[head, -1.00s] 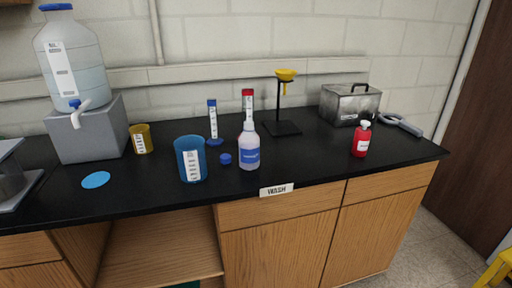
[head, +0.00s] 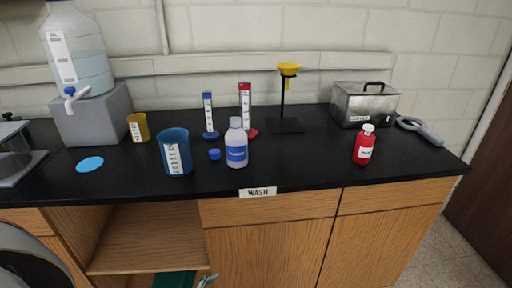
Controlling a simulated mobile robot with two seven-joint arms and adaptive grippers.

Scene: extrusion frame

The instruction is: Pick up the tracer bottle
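A small red bottle (head: 363,146) with a white cap and a white label stands upright at the right of the black counter. A clear-white bottle (head: 236,145) with a blue label stands upright near the middle, behind the WASH sign. The label print is too small to tell surely which is the tracer bottle. A small grey tip, perhaps of my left gripper (head: 207,280), shows at the bottom edge, well below the counter top and apart from both bottles. Its opening cannot be made out. My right gripper is not in view.
A blue beaker (head: 174,153), blue cap (head: 214,154), yellow cup (head: 140,127), two cylinders and a funnel stand (head: 286,120) crowd the counter's left and middle.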

